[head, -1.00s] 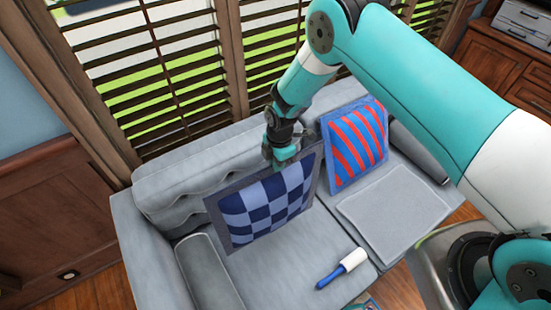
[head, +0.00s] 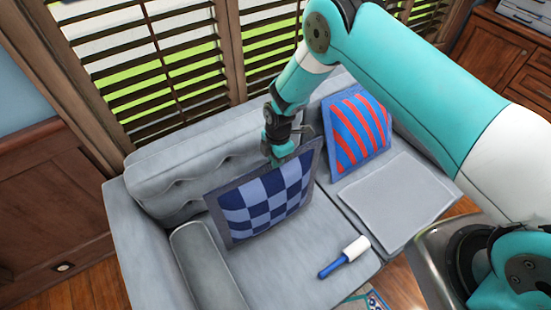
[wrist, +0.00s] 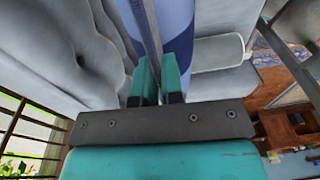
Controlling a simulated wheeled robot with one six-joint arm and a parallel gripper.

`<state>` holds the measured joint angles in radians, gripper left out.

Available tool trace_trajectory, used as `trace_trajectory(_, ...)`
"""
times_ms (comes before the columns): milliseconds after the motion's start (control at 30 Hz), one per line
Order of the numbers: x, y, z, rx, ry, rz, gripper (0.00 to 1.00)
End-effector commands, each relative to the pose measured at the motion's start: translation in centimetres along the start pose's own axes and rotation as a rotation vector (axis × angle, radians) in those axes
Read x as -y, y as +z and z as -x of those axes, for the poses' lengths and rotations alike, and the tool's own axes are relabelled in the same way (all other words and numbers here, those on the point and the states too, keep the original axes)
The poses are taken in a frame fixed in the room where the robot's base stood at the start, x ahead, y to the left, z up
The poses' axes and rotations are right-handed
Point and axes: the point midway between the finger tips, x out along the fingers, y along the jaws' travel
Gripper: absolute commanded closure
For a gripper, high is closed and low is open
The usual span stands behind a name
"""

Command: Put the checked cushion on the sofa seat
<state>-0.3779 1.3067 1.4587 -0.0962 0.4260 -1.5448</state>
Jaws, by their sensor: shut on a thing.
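The checked cushion (head: 265,199), in dark and light blue squares with a dark grey border, stands near upright over the left seat of the grey sofa (head: 305,248). My gripper (head: 290,160) is shut on its upper edge, right of the middle. In the wrist view my gripper's teal fingers (wrist: 159,75) pinch the cushion's grey edge (wrist: 147,30), with its blue face (wrist: 176,20) beside it. I cannot tell whether the cushion's lower edge touches the seat. The cushion hides part of the seat and backrest.
A red and blue striped cushion (head: 358,135) leans on the backrest at right. A flat grey pad (head: 398,201) lies on the right seat. A lint roller (head: 344,257) lies on the front of the left seat. A grey bolster (head: 205,265) lies by the left armrest.

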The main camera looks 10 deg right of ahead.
Motion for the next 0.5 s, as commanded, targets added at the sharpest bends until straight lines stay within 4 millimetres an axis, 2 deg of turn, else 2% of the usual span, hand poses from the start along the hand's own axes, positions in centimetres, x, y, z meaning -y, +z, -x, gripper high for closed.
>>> trace_trajectory(33,0.04,0.01,-0.05,-0.001,-0.001,0.0,1.0)
trace_trajectory(67,0.05,0.02,-0.05,-0.001,-0.001,0.0,0.85)
trace_trajectory(167,0.05,0.02,-0.06,0.0,-0.001,0.0,0.62)
trace_trajectory(500,0.06,0.01,0.02,0.0,-0.002,0.0,0.62)
